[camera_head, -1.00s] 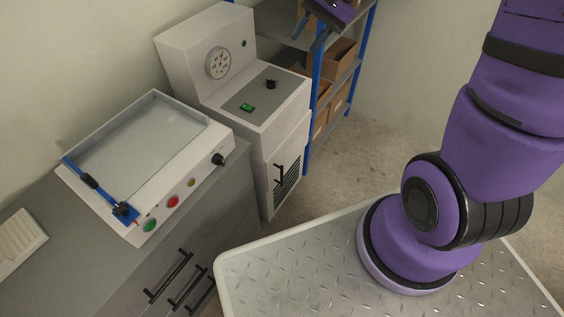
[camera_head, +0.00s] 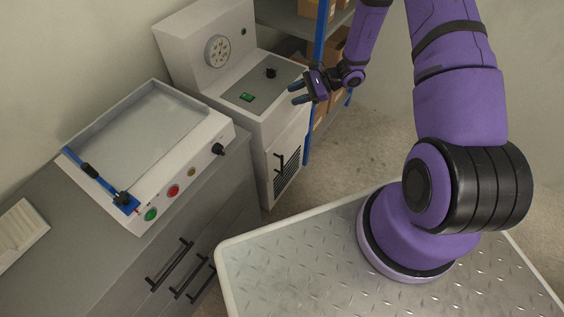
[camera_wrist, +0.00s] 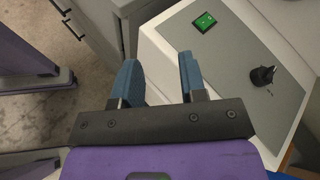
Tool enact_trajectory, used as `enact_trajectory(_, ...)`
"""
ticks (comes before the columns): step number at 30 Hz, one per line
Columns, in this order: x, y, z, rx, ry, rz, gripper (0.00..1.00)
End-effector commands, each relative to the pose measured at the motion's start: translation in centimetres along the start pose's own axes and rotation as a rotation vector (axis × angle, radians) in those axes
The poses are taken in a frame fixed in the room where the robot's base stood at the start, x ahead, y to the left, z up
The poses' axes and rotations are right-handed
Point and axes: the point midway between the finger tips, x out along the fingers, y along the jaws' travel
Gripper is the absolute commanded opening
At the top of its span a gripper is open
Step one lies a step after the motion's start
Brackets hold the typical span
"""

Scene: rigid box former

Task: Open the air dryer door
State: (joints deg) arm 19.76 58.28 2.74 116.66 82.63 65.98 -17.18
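The air dryer (camera_head: 225,85) is the white machine with a round vented dial, standing behind the bench in the head view. Its door (camera_head: 285,165) is on the front, with a black handle (camera_head: 280,163) and dark louvres, and looks shut. My gripper (camera_head: 294,92) is open and empty, above the dryer's front right edge and higher than the door handle. In the wrist view my gripper's blue fingers (camera_wrist: 160,78) are spread apart, over the dryer's top edge. The dryer's grey top panel (camera_wrist: 235,70) shows there with a green switch and black knob; the door handle is not seen there.
A grey bench (camera_head: 60,260) with drawers and black handles stands left of the dryer, carrying a white box former (camera_head: 185,150) with coloured buttons. Blue-framed shelves (camera_head: 318,60) with cartons stand behind my arm. Bare floor (camera_head: 350,150) lies in front of the dryer.

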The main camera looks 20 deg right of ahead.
Motion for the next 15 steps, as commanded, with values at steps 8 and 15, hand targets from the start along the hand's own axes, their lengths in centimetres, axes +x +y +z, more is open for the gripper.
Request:
enact_trajectory(8,2.7,4.9,-9.3,0.219,0.004,-0.166,0.39)
enact_trajectory(15,5.1,10.7,-16.6,0.4,0.034,-0.306,0.39)
